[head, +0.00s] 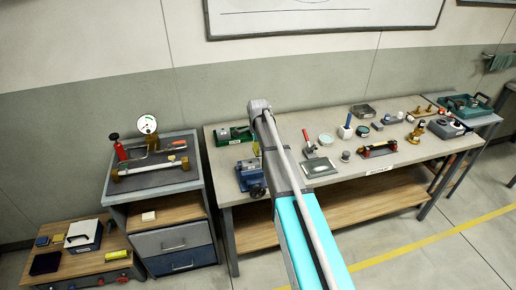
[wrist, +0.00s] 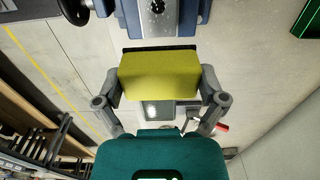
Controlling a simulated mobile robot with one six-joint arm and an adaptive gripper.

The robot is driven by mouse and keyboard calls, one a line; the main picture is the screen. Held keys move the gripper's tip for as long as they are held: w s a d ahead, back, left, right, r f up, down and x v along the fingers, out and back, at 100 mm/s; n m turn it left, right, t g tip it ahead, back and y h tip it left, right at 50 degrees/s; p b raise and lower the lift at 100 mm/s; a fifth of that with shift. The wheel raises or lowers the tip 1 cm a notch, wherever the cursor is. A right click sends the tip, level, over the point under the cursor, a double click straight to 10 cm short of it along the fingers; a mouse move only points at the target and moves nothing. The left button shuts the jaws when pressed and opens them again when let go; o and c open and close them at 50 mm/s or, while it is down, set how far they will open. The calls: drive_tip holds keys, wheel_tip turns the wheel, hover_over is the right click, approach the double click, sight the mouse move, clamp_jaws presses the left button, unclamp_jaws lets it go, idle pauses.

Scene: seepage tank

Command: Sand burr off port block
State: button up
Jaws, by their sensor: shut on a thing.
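My gripper (wrist: 159,80) is shut on a yellow sanding block (wrist: 158,75) with a dark strip along its far edge. In the head view only a sliver of the yellow block (head: 256,148) shows beside my arm. A blue vise (wrist: 190,14) is at the top of the wrist view, just beyond the sanding block, and it stands on the bench's left end in the head view (head: 247,180). A grey piece with a dark hole (wrist: 157,7), seemingly the port block, sits in the vise, cut off by the frame. No burr can be made out.
The bench (head: 225,195) carries a green tray (head: 222,137) behind the vise. A grey plate (head: 319,168), a red-handled tool (head: 307,138) and several small parts stand to the right. A cart (head: 195,178) with a gauge (head: 147,124) is on the left.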

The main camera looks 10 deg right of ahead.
drive_tip(key=shift+r, duration=0.5)
drive_tip(key=shift+p, duration=0.3)
drive_tip(key=shift+r+p, duration=1.45)
drive_tip(key=shift+r, duration=0.05)
drive_tip(key=shift+a+f+b, duration=0.1)
drive_tip(key=shift+f+b, duration=0.25)
drive_tip(key=shift+f, duration=0.25)
